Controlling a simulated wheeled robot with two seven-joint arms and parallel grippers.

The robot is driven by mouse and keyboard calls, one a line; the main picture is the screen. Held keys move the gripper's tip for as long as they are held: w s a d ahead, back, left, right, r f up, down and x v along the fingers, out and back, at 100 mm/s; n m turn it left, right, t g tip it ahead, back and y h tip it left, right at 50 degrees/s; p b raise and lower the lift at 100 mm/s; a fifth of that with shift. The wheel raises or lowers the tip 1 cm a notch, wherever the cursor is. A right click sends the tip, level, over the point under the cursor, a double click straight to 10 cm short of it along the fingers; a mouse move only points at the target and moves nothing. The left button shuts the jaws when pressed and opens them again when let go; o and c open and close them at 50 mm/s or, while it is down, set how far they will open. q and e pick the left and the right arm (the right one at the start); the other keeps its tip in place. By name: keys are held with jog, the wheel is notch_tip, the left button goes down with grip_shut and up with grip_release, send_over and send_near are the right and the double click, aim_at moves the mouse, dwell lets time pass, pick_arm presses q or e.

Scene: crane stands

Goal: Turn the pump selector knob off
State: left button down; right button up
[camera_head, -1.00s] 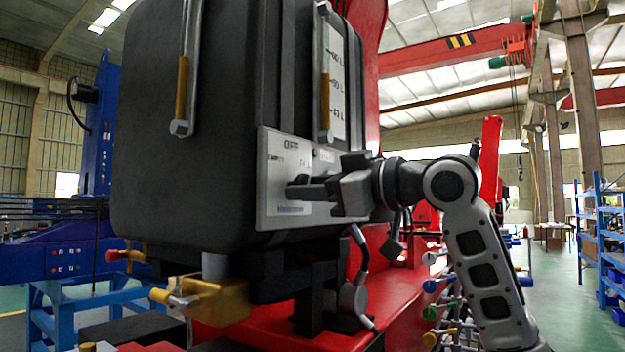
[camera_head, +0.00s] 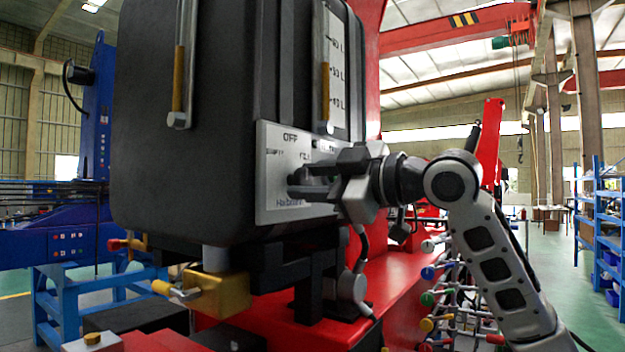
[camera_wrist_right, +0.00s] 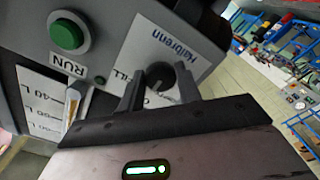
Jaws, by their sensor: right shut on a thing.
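The pump selector knob (camera_wrist_right: 160,76) is a small dark round knob on a pale label plate (camera_head: 272,205). The plate reads OFF at the top, EMPTY at the left and FILL at the right. My right gripper (camera_head: 302,181) reaches in from the right and is shut on the knob. In the right wrist view its two dark fingers (camera_wrist_right: 160,88) stand on either side of the knob. In the head view the fingers hide most of the knob, and I cannot read where it points. My left gripper is not in view.
The plate is on a large black tank (camera_head: 190,120) with level gauges (camera_head: 333,75). A green RUN button (camera_wrist_right: 66,36) is near the plate. A brass valve (camera_head: 215,290) sits below the tank. Colored-handled levers (camera_head: 428,298) stand below my right arm. Open floor lies at the right.

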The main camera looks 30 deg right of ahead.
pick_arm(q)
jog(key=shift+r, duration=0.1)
pick_arm(e)
jog(key=o, duration=1)
jog(key=shift+c, duration=0.2)
jog(key=shift+s, duration=0.1)
pick_arm(q)
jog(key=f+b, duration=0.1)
jog(key=b, duration=0.2)
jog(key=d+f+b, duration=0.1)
jog(key=b, duration=0.1)
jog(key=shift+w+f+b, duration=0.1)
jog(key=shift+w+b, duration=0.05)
jog(key=shift+b, duration=0.25)
pick_arm(e)
jog(key=v, duration=1.6)
